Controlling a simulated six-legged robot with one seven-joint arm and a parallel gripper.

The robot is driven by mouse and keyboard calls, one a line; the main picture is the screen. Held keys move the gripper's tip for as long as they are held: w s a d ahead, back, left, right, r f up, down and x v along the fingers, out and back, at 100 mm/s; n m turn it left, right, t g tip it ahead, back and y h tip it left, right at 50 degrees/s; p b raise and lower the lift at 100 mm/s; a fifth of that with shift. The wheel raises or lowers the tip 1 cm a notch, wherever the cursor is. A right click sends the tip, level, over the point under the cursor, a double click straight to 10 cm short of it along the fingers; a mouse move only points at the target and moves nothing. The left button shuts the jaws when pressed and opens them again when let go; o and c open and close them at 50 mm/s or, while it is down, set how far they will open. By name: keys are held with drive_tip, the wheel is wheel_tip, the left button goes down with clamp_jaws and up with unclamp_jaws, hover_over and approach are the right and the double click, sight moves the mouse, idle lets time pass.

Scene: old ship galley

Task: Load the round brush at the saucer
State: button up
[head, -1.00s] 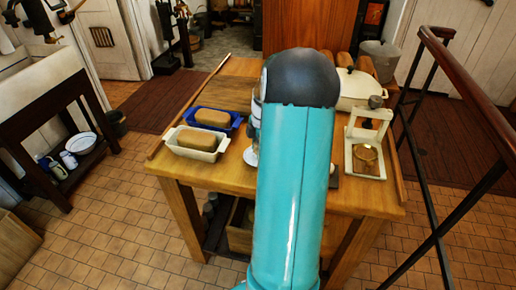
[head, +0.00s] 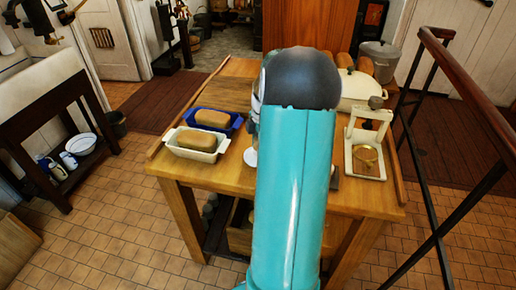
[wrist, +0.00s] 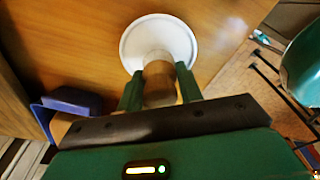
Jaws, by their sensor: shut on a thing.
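In the wrist view my gripper (wrist: 160,88) has its two green fingers closed on the wooden handle of the round brush (wrist: 159,84). The brush points away from the camera toward the white saucer (wrist: 134,40), and its far end overlaps the saucer's middle. I cannot tell whether the bristles touch the saucer. In the head view my turquoise arm hides the gripper and the brush. Only a bit of the white saucer (head: 250,157) shows at the arm's left edge, on the wooden table.
A white dish (head: 197,156) and a blue dish (head: 235,125), each with a brown block, stand left of the arm. A white stand with a round brass-rimmed part (head: 382,172) is at the right. A lidded white pot (head: 358,88) stands behind. A dark railing (head: 470,85) runs along the right.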

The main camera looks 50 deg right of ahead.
drive_tip(key=shift+r, duration=2.4)
